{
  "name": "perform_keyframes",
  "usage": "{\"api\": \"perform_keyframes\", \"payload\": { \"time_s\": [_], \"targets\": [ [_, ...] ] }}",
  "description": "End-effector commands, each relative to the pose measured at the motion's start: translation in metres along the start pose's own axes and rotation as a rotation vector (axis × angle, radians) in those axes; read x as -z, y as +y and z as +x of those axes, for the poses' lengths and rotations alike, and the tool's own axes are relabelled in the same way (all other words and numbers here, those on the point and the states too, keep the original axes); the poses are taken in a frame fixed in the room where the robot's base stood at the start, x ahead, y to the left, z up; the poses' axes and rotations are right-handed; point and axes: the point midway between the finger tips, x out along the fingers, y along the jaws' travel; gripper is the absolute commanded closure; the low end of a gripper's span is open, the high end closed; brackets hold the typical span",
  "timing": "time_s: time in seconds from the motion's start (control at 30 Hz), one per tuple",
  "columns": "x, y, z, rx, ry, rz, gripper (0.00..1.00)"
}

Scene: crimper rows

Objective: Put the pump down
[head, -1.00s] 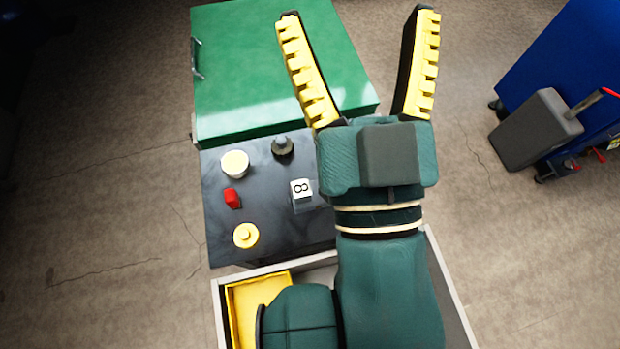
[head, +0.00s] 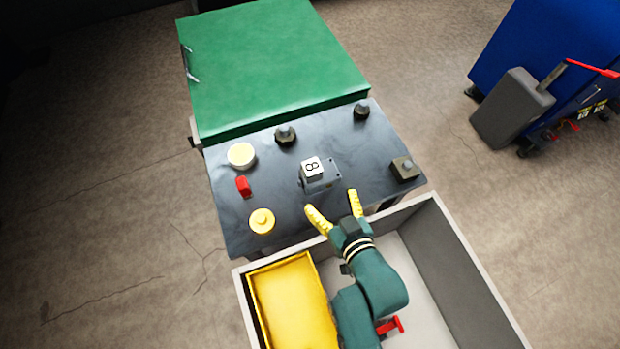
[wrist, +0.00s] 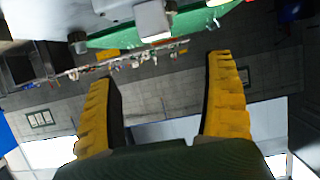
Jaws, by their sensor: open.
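My gripper (head: 331,200) is open, its two yellow ridged fingers spread with nothing between them. In the head view it is at the front edge of the dark worktop (head: 225,218), just short of a grey block marked 8 (head: 312,170). The wrist view also shows the open, empty fingers (wrist: 160,72). I cannot tell for sure which thing is the pump. On the worktop are a red piece (head: 243,186), a white-topped round jar (head: 242,154), a yellow round piece (head: 262,220), dark knobbed pieces (head: 286,134) (head: 361,111) and a dark square piece (head: 404,169).
A grey-walled bin (head: 470,265) is in front of the worktop, with a yellow tray (head: 292,300) and a red part (head: 391,326) inside. A green cabinet top (head: 275,65) lies behind.

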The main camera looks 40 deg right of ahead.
Motion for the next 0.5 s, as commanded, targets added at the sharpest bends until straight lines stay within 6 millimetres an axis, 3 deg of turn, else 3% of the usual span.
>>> {"api": "perform_keyframes", "payload": {
  "time_s": [0.3,0.5],
  "targets": [
    [-0.001,-0.001,0.077,0.002,0.002,0.000,0.15],
    [-0.001,0.001,0.099,0.002,0.001,0.000,0.15]
  ]
}}
